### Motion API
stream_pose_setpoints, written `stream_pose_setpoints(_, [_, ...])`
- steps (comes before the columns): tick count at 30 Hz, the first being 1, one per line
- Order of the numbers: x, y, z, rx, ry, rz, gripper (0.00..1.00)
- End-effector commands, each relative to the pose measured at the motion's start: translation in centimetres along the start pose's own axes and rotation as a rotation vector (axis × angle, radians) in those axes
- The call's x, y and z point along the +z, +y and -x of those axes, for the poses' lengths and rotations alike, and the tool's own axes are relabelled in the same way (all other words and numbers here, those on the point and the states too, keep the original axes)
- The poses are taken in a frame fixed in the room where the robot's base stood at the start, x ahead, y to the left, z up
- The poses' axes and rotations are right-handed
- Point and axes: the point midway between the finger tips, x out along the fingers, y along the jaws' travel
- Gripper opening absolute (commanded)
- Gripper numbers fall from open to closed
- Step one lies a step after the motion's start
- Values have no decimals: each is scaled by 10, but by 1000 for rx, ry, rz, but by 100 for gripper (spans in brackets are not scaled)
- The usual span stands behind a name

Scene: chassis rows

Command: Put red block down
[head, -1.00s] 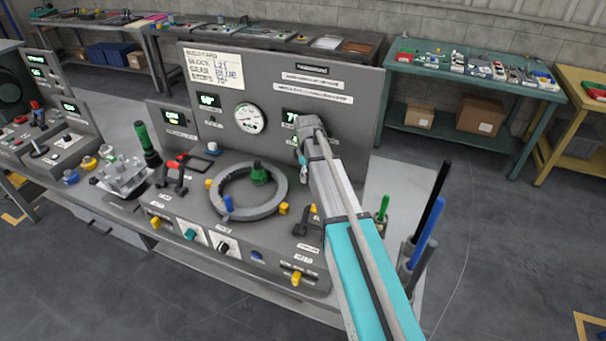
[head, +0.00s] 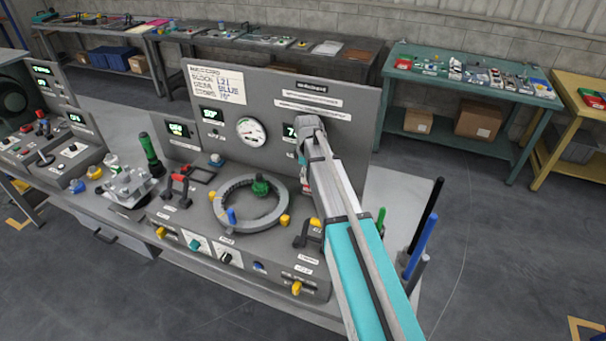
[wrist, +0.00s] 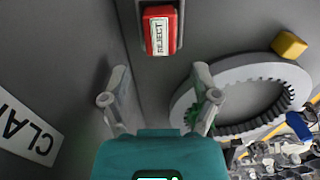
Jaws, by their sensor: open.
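A red block (wrist: 160,30) with a white "REJECT" label shows at the top of the wrist view. It sits in a dark slot in a grey surface. My gripper (wrist: 160,72) is open, with one finger on each side and an empty gap between. The block lies beyond the fingertips, and I see no contact between them. In the head view my arm hides most of my gripper and the area around it, so I cannot clearly make out the block there.
A grey toothed ring (head: 283,209) lies on the console left of my arm; it also shows in the wrist view (wrist: 240,72). An upright panel (head: 350,125) stands behind. Black and blue rods (head: 421,246) stand at the right. A teal table (head: 450,80) is farther back.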

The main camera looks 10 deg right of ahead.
Motion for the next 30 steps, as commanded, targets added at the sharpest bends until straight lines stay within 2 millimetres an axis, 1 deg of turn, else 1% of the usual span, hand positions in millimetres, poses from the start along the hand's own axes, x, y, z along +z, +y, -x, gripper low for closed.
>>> stream_pose_setpoints(1, [0, 0, 9, 0, 0, 0, 79])
stream_pose_setpoints(18, [0, 0, 55, 0, 0, 0, 79])
stream_pose_setpoints(24, [0, 0, 67, 0, 0, 0, 79])
stream_pose_setpoints(30, [0, 0, 72, 0, 0, 0, 79])
